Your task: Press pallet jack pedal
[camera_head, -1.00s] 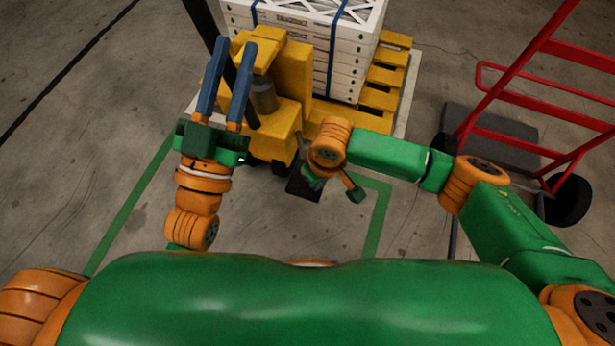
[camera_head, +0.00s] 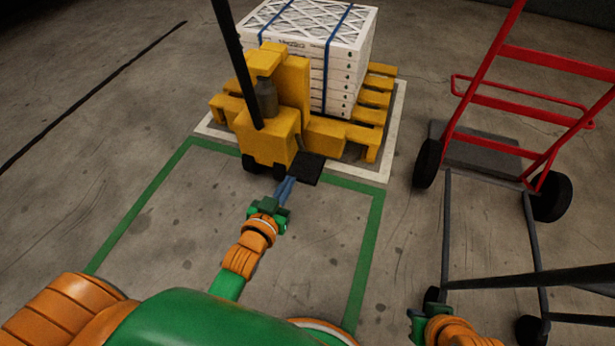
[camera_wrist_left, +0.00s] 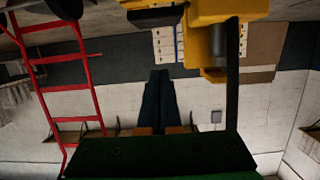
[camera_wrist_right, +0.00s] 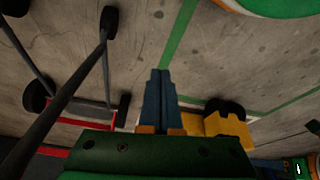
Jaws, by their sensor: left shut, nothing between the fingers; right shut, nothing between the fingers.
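The yellow pallet jack (camera_head: 268,135) stands upright ahead, with a dark handle pole. Its flat black pedal (camera_head: 308,168) sticks out low at its front; a dark plate, likely the pedal, shows at the top of the left wrist view (camera_wrist_left: 155,15). My left gripper (camera_head: 288,182) is shut and empty, its blue fingertips low beside the pedal's near left edge; I cannot tell whether they touch. My right gripper (camera_head: 415,325) is far from the jack at the lower right; its fingers show shut and empty in the right wrist view (camera_wrist_right: 161,75).
White boxed filters (camera_head: 325,60) with blue straps sit on the yellow pallet (camera_head: 372,110) behind the jack. A red hand truck (camera_head: 520,120) and dark cart bars (camera_head: 490,275) stand at right.

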